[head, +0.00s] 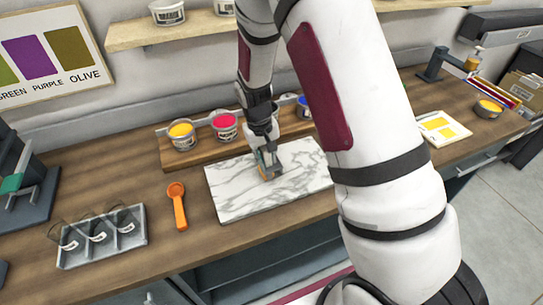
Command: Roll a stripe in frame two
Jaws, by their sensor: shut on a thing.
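My gripper (267,162) is low over the white marble slab (235,193) on the wooden bench. It is shut on a small grey and tan tool (269,172), whose lower end is at or just above the slab; I cannot tell if it touches. The slab shows grey veins and no clear ink. Pots of yellow ink (182,134), pink-red ink (225,126) and blue ink (303,105) stand behind it, the blue one partly hidden by my arm. At the right lies a white card (443,117) with yellow patches. I cannot tell which thing is frame two.
An orange scoop (178,206) lies left of the slab. A grey three-part tray (101,237) with labels is at front left, and a dark device with a green handle (14,184) at far left. A bowl of yellow (488,109) stands far right. My arm hides the right bench middle.

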